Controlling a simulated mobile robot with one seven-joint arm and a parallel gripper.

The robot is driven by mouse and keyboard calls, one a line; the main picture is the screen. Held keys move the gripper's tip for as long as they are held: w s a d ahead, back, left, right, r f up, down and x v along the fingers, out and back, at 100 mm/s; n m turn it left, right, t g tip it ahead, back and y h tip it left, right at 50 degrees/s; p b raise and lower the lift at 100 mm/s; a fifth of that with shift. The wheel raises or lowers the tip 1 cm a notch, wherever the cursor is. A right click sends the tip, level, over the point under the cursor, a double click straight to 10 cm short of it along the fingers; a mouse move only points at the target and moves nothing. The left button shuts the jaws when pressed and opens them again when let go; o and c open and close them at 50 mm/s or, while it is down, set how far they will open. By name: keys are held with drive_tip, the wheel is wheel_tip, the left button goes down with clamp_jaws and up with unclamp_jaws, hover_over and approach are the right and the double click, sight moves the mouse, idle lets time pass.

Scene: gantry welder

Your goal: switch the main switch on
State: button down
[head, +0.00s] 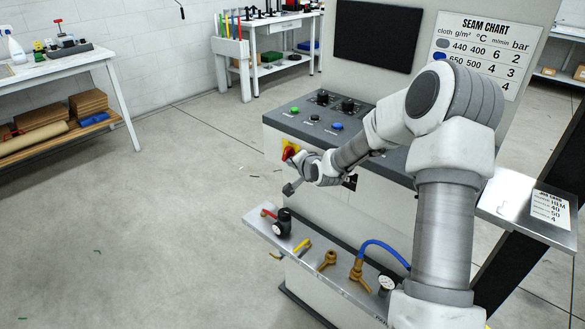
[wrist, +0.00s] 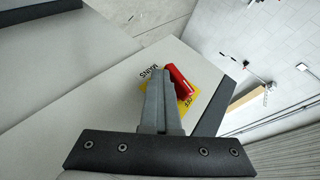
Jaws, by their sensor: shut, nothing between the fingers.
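The main switch is a red handle (head: 288,152) on a yellow plate, on the left end face of the grey console. In the wrist view the red handle (wrist: 179,80) lies aslant on the yellow plate (wrist: 188,106). The plate reads "MAINS", and what looks like "OFF" is near the handle's lower end. My gripper (head: 289,188) is shut and empty, just below the switch in the head view. In the wrist view my gripper's fingers (wrist: 160,80) are together beside the handle and hide part of the plate. I cannot tell whether they touch the handle.
The console top (head: 320,118) carries buttons and dark knobs. Below it, a metal shelf (head: 325,270) holds valves, a gauge and a blue hose. A chart (head: 484,55) hangs behind my arm. Workbenches stand at the back and left. The floor (head: 150,220) left of the console is mostly clear.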

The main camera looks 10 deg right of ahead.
drive_tip(key=t+b, duration=0.1)
drive_tip(key=b, duration=0.1)
drive_tip(key=f+m+t+y+b, duration=0.1)
drive_tip(key=b, duration=0.2)
drive_tip(key=w+t+b, duration=0.1)
drive_tip(key=t+b, duration=0.1)
drive_tip(key=shift+a+f+m+y, duration=0.3)
drive_tip(key=shift+a+f+y, duration=0.1)
drive_tip(key=shift+f, duration=0.1)
idle(1.2)
